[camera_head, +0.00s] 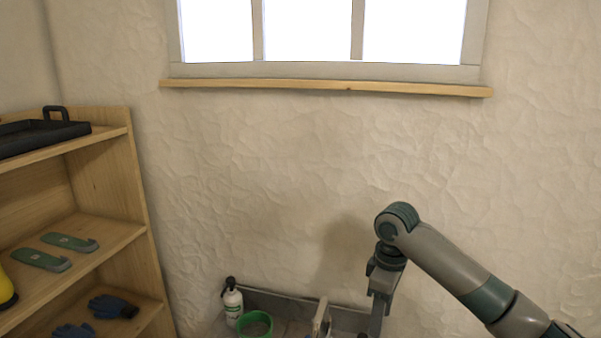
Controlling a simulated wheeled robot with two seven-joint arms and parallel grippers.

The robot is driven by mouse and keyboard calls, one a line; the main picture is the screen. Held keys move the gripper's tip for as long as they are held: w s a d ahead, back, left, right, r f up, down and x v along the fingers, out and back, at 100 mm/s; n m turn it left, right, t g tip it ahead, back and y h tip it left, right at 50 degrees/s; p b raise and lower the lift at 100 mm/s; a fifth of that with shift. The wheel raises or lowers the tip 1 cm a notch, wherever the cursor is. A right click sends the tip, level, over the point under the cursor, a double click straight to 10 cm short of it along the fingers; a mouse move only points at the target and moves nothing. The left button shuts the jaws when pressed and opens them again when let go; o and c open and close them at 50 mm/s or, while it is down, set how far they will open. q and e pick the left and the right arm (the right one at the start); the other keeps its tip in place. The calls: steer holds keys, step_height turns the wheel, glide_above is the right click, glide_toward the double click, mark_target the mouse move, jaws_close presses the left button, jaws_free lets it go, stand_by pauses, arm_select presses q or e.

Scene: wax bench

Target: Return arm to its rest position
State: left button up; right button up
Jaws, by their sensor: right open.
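My right arm comes in from the lower right, with its grey and teal links bent down at an elbow-like joint. My right gripper (378,308) hangs below that joint, over the right part of the grey bench or tray. It is open, its lower end runs towards the bottom edge of the picture, and I see nothing held in it. My left gripper is out of view.
A white bottle with a black top (232,303) and a green ring-shaped item (255,324) stand on the bench left of the gripper. A wooden shelf (139,190) with a black tray (40,135), green tools (69,242) and blue gloves (112,307) stands at left.

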steer(key=s+a+f+m+t+y, duration=0.15)
steer(key=s+a+f, duration=0.25)
steer(key=s+f, duration=0.5)
steer(key=s+a+f+m+y, duration=0.15)
steer(key=s+a+f, duration=0.25)
steer(key=s+f, duration=0.55)
steer(key=s+d+f+m+t+h, duration=0.1)
steer(key=s+d+f+m, duration=0.1)
steer(key=s+d, duration=0.35)
steer(key=s+d+f+m+h, duration=0.1)
steer(key=s+d+f+m, duration=0.15)
steer(key=s, duration=0.65)
steer(key=s+d+f+m+t+h, duration=0.1)
steer(key=s+d+m, duration=0.1)
steer(key=s+d, duration=0.4)
step_height(320, 180, down, 36)
steer(key=s+a+g+b, duration=0.1)
steer(key=s+a+b, duration=0.1)
steer(key=b, duration=0.6)
steer(key=s+d+f+b, duration=0.1)
steer(key=s+f+b, duration=0.2)
steer(key=s+f, duration=0.6)
steer(key=s+d+f+g+b, duration=0.1)
steer(key=s+f+b, duration=0.3)
steer(key=s+f, duration=0.5)
step_height(320, 180, down, 8)
steer(key=shift+d+r, duration=0.2)
steer(key=shift+d, duration=0.6)
